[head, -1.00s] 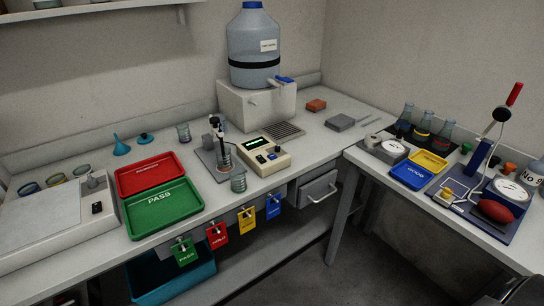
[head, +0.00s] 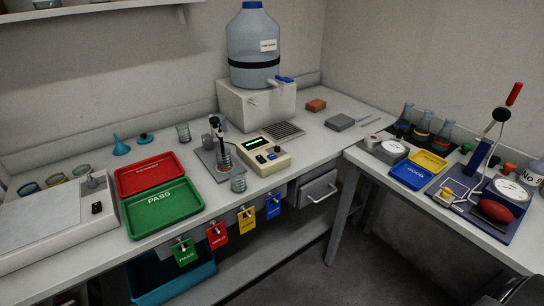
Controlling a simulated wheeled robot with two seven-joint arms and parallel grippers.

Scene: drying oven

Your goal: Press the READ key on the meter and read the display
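The meter (head: 263,154) is a cream box on the main bench, right of centre-left. Its dark display (head: 255,143) shows small green characters that are too small to read. Dark and coloured keys (head: 267,157) sit on its face below the display; their labels cannot be read, so I cannot tell which is READ. A probe on a stand (head: 217,140) stands just left of the meter, its lower end at a glass beaker (head: 226,160). Neither of my grippers is in view, and nothing touches the meter.
A second beaker (head: 238,181) stands close in front of the meter. A red tray (head: 120,183) and a green PASS tray (head: 136,226) lie to the left. A large water bottle (head: 253,45) on a white base stands behind. Colored tags hang along the bench's front edge.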

